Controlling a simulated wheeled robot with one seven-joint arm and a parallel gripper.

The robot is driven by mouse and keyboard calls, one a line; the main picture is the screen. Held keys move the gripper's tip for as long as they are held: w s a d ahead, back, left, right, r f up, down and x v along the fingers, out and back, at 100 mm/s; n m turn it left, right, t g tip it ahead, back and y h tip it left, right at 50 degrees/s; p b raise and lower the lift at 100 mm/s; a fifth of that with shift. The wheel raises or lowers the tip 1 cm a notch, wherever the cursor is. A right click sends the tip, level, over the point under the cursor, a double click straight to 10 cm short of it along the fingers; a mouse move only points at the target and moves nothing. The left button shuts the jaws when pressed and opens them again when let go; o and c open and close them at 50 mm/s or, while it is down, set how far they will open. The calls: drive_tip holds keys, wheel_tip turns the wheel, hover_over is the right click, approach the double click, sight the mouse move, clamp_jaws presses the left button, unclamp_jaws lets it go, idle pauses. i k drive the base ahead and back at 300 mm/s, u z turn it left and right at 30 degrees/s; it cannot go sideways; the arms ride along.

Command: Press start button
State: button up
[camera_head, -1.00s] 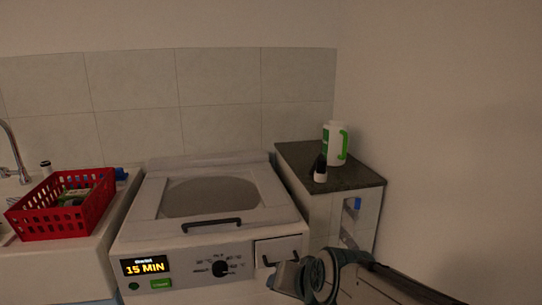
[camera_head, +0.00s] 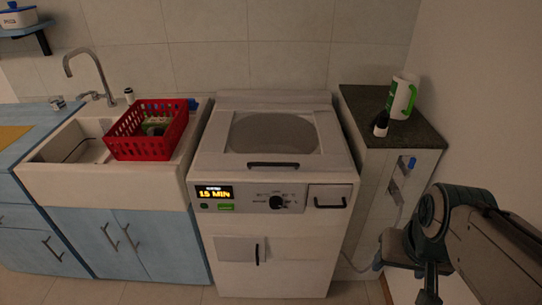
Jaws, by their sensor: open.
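A white washing machine (camera_head: 275,165) stands in the middle with its windowed top lid down. Its front panel has a lit display (camera_head: 213,193) reading 15 MIN. Below the display are a small round dark green button (camera_head: 204,206) and a lit green rectangular button (camera_head: 225,207). The label on the green one is too small to read. A black dial (camera_head: 277,202) sits to the right of them. My gripper (camera_head: 428,288) is at the lower right, pointing down, well apart from the panel. It is open and empty; its fingertips are hard to make out.
A small drawer (camera_head: 329,197) is at the panel's right. A dark-topped cabinet (camera_head: 419,132) holds a white and green jug (camera_head: 403,97) and a small black and white bottle (camera_head: 381,124). A red basket (camera_head: 150,130) sits on the sink at left. The floor before the machine looks clear.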

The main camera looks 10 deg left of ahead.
sight(221, 206)
drive_tip(key=u, duration=1.35)
